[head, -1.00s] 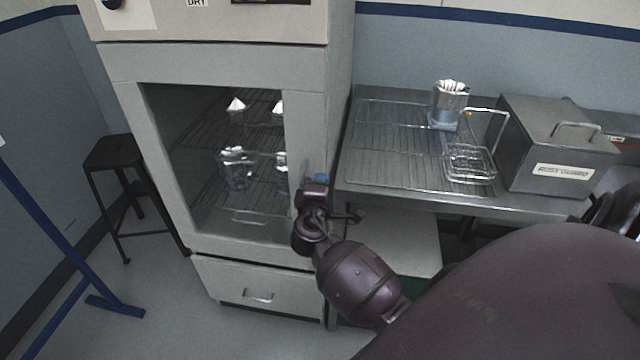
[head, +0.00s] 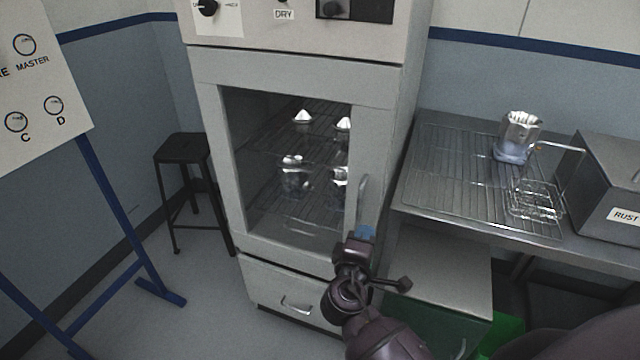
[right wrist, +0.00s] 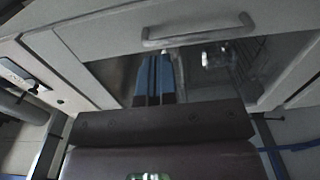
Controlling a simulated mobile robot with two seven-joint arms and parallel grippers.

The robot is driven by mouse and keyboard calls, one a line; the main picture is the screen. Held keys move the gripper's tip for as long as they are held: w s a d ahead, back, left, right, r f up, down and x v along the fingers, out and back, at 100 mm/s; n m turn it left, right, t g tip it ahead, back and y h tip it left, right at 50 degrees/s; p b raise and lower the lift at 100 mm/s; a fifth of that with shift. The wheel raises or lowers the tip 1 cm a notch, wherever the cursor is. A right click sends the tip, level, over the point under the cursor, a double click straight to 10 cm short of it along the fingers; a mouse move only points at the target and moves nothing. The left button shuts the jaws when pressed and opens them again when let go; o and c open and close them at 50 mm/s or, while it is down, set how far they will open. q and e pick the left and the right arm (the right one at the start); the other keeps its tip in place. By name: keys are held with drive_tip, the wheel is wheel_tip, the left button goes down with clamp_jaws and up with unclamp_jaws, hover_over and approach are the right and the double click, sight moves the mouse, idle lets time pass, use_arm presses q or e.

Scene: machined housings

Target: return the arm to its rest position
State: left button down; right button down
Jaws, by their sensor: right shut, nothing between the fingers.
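My right arm comes in from the bottom of the head view. Its gripper (head: 365,233) has blue fingertips and is in front of the lower right part of the cabinet door, below the upright door handle (head: 362,195). The right wrist view shows the blue fingers (right wrist: 154,78) together, with nothing between them. The grey cabinet (head: 300,68) has a glass door that looks shut. Metal housings (head: 295,176) stand on wire racks behind the glass. My left gripper is not in view.
A steel table (head: 440,218) at right carries a wire rack, a clear container with a metal part (head: 517,137), a wire basket (head: 535,200) and a grey box (head: 615,175). A black stool (head: 184,148) and a board on blue legs (head: 40,90) stand at left. Floor shows between them.

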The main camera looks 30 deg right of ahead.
drive_tip(key=a+f+m+t+y, duration=0.2)
drive_tip(key=a+f+m+y, duration=0.2)
drive_tip(key=a+f+y, duration=0.55)
drive_tip(key=s+d+f+m+g+y, duration=0.1)
drive_tip(key=s+d+f, duration=0.1)
drive_tip(key=s, duration=0.6)
drive_tip(key=s+d+f+m+g+y, duration=0.1)
drive_tip(key=s+d+f+m+y, duration=0.1)
drive_tip(key=s+f, duration=0.3)
drive_tip(key=s, duration=0.4)
drive_tip(key=shift+d+f+m+g, duration=0.2)
drive_tip(key=shift+f+m+g, duration=0.1)
drive_tip(key=shift+g, duration=0.1)
